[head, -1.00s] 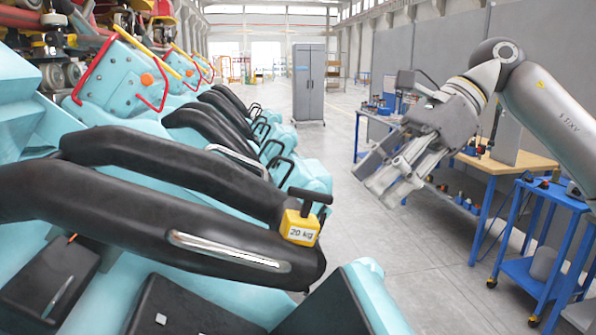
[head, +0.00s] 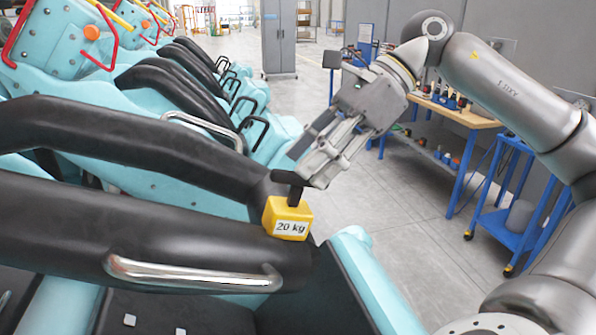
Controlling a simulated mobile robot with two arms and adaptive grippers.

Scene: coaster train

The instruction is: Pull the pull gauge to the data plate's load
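The pull gauge is a yellow block (head: 287,217) marked "20 kg", with a black T-shaped handle (head: 292,181) on top. It sits at the right end of a black padded restraint bar (head: 180,225) in the head view. My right gripper (head: 307,168) is just above and right of the handle, pointing down and left. Its fingers look apart, with nothing visible between them. The fingertips overlap the handle's right end in the picture; I cannot tell whether they touch it. My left gripper is not in view. I cannot make out a data plate.
Turquoise train seats with black restraints (head: 175,85) run back on the left. A chrome grab bar (head: 190,274) is on the near restraint. A wooden-topped workbench (head: 455,112) and a blue cart (head: 505,225) stand at right. The floor (head: 400,230) between is clear.

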